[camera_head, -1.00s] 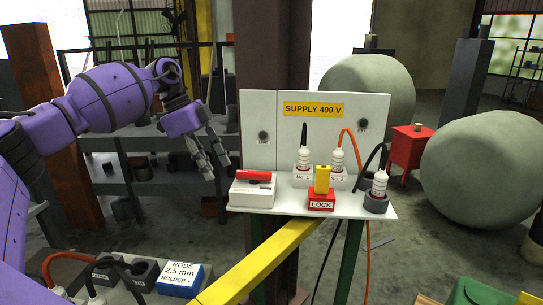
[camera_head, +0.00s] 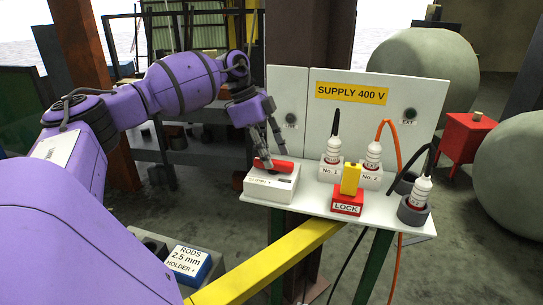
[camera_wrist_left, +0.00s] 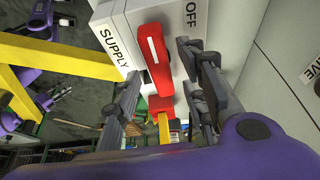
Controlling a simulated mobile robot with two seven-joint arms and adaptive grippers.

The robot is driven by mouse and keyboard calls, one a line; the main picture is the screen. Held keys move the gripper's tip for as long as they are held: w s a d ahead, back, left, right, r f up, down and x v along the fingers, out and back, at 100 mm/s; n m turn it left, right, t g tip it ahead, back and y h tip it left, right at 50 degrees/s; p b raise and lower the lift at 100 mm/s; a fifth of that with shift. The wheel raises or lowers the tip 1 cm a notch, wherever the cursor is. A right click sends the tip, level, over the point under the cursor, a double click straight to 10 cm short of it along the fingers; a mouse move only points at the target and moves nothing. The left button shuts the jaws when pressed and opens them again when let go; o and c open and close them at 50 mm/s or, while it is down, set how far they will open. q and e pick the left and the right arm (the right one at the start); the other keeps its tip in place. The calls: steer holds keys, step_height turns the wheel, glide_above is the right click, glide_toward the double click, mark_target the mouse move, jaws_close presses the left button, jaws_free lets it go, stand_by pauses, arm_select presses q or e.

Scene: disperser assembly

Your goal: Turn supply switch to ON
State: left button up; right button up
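The supply switch is a white box (camera_head: 268,189) with a red handle (camera_head: 278,166), at the left end of the white shelf. In the left wrist view, the box (camera_wrist_left: 120,32) reads SUPPLY and OFF, and the red handle (camera_wrist_left: 157,62) lies across it. My left gripper (camera_head: 272,153) is right at the handle in the head view. In the left wrist view, its fingers (camera_wrist_left: 165,95) are spread, with the handle showing between them. I cannot tell whether a finger touches it. My right gripper is not in view.
The panel (camera_head: 430,95) with a SUPPLY 400 V sign stands behind the switch. A red LOCK block with a yellow top (camera_head: 347,206), white plugs (camera_head: 332,150) and cables stand to the right on the shelf. A yellow beam (camera_head: 262,268) runs below.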

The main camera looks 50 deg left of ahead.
arm_select(q)
steer(key=shift+w+d+f, duration=0.15)
steer(key=shift+d+f, duration=0.1)
steer(key=shift+f, duration=0.35)
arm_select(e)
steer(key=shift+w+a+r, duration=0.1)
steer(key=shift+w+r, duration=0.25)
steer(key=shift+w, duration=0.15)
arm_select(q)
jaws_close()
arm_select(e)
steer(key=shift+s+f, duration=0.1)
